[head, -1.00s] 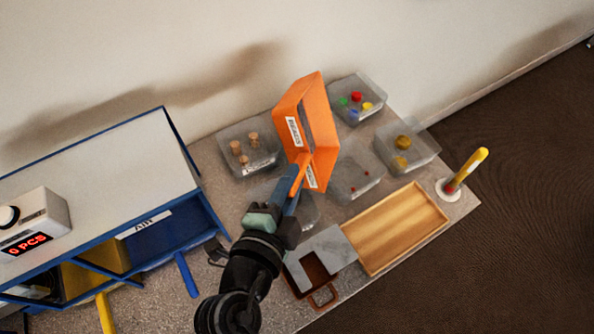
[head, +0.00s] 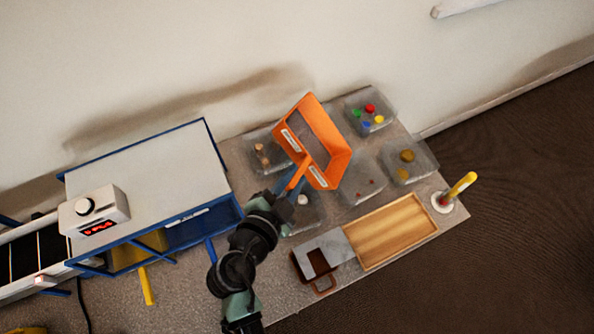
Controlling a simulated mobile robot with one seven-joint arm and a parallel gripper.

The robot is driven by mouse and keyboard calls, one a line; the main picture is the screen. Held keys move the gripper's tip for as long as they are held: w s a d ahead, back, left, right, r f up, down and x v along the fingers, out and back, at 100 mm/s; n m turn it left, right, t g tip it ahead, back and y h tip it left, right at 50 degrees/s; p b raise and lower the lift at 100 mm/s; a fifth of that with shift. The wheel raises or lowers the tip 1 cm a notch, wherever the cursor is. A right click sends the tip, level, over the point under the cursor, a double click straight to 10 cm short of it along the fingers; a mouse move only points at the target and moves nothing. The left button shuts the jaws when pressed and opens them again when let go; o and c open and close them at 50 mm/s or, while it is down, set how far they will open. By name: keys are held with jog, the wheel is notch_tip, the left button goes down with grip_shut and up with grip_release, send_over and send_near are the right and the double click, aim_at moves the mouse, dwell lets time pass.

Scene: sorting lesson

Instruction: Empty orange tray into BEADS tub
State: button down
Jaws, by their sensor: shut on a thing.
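The orange tray (head: 336,161) is held up in the air over the group of clear tubs, tilted. My gripper (head: 295,180) is shut on its handle end. White labels show on the tray, but I cannot read them clearly, and I see no loose pieces in it. Below and right of the tray, a clear tub (head: 354,195) holds a few small red pieces like beads. No BEADS label can be read on any tub, and the tray hides part of the tubs below.
Other clear tubs hold corks (head: 262,155), coloured pieces (head: 370,112), golden pieces (head: 407,157) and a white piece (head: 303,199). A blue-framed cabinet (head: 150,180) stands left.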

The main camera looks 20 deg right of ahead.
jog(key=shift+a+f+n+b, duration=0.15)
jog(key=shift+f+n+b, duration=0.25)
jog(key=shift+b, duration=0.45)
jog(key=shift+f+b, duration=0.3)
jog(key=shift+b, duration=0.35)
notch_tip(320, 180, down, 8)
jog(key=s+a+n+t+h+b, duration=0.1)
jog(key=a+n+t+h+b, duration=0.2)
jog(key=b, duration=1.4)
jog(key=n, duration=0.4)
jog(key=shift+s, duration=0.1)
